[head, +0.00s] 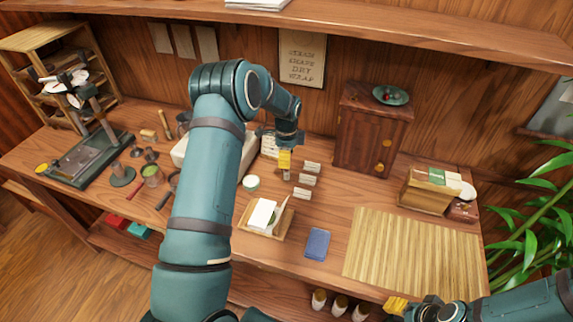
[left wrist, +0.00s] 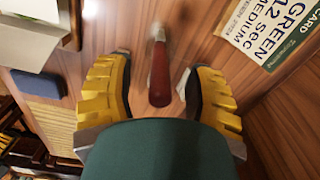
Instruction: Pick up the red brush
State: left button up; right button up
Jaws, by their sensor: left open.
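A dark red handle (left wrist: 159,78) with a pale, blurred end, apparently the red brush, shows in the left wrist view. It appears between the two yellow fingers of my left gripper (left wrist: 158,95), with a gap on each side. In the head view my left gripper (head: 285,160) is over the middle of the table, near the small cards, and I cannot clearly make out the brush there. My right gripper (head: 396,304) shows partly at the bottom edge of the head view, well apart from the brush; its jaw opening is unclear.
Small label cards (head: 308,181) stand right of my left gripper. A wooden tray (head: 284,226) with papers and a blue pad (head: 317,244) lie nearer. A wooden cabinet (head: 366,132) stands behind. A slatted mat (head: 412,250) covers the right side.

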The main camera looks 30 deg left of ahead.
pick_arm(q)
grip_shut()
dwell(0.3)
notch_tip(320, 180, up, 10)
jog(key=shift+r, duration=0.1)
dwell(0.4)
